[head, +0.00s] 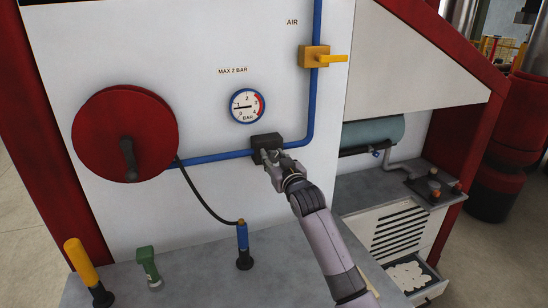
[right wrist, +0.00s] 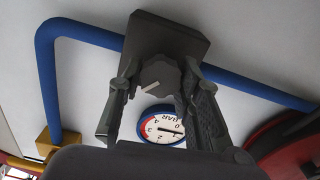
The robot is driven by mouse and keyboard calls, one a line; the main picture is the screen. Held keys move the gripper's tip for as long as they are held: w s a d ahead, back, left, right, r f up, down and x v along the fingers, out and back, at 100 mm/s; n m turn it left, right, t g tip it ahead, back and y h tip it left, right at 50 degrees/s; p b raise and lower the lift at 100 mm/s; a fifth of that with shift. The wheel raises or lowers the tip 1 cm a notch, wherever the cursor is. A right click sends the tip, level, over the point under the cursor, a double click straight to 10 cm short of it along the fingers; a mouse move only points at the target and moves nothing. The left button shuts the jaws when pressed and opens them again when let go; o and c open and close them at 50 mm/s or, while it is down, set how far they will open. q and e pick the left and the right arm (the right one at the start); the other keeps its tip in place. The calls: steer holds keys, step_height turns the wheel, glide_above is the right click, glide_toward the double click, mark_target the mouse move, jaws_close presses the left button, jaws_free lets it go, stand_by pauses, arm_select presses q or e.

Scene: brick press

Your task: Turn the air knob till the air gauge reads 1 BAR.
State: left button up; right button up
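The air knob (right wrist: 160,76) is a dark round grip with a pale pointer mark, on a dark block (head: 266,141) in the blue pipe line. My right gripper (head: 268,157) is at the knob; in the right wrist view its fingers (right wrist: 161,72) lie against both sides of it. The gripper hides most of the knob in the head view. The air gauge (head: 247,106) is a white dial with a red arc, above the block. Its needle points left, at or just below the 1 mark. The gauge shows upside down in the wrist view (right wrist: 162,128). My left gripper is out of view.
A yellow valve handle (head: 331,58) sits on the blue pipe (head: 315,100) at upper right. A red wheel (head: 112,135) with a dark handle stands out from the panel at left. Several coloured upright handles, including a yellow one (head: 81,262), stand on the grey ledge below.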

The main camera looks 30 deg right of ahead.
steer(key=o, duration=0.4)
steer(key=v, duration=1.2)
stand_by(1.1)
